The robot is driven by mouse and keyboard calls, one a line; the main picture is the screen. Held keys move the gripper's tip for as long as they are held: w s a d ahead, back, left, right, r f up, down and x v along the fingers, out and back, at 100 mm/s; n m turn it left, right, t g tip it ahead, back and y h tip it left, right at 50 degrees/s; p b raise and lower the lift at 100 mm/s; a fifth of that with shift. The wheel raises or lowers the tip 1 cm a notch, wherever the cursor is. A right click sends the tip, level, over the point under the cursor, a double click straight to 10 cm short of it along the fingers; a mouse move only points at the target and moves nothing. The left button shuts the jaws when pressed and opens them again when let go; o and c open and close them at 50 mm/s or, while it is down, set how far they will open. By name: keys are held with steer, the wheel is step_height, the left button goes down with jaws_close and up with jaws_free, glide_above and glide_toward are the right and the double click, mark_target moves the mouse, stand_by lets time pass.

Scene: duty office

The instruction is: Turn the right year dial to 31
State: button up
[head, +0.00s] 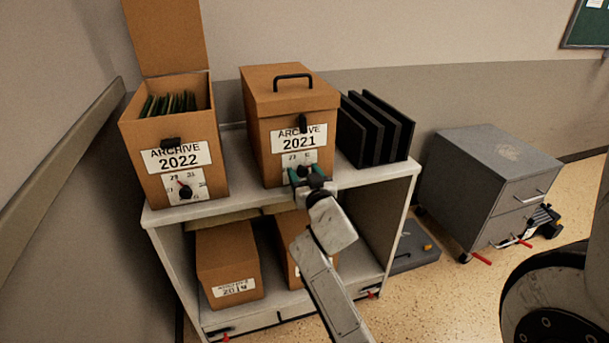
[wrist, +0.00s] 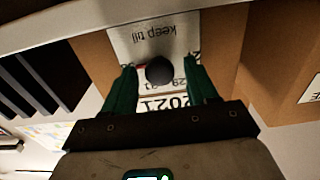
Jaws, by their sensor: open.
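The ARCHIVE 2021 box (head: 305,100) stands closed on the shelf top, with its dial plate (head: 298,157) below the label. In the head view my gripper hides most of that dial. In the wrist view the picture is upside down, and the dial's dark round knob (wrist: 159,70) shows between my green fingers. My gripper (head: 304,176) is open, with one finger on each side of the knob and small gaps showing. The left dial (head: 184,188), with a red-marked pointer, is on the ARCHIVE 2022 box (head: 145,137).
The ARCHIVE 2022 box has its lid up and holds files. Black upright folders (head: 378,128) stand right of the 2021 box. More boxes, including a 2019 one (head: 228,263), sit on the lower shelf. A grey cabinet (head: 485,185) stands on the floor at right.

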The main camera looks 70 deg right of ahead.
steer(key=shift+c, duration=0.4)
steer(key=c, duration=1)
steer(key=shift+o, duration=0.2)
steer(key=shift+n, duration=0.3)
steer(key=n+p, duration=0.2)
steer(key=n, duration=0.3)
steer(key=shift+a, duration=0.1)
steer(key=n+p, duration=0.1)
steer(key=n, duration=0.5)
steer(key=shift+w+f, duration=0.1)
steer(key=shift+n, duration=0.3)
steer(key=o, duration=1)
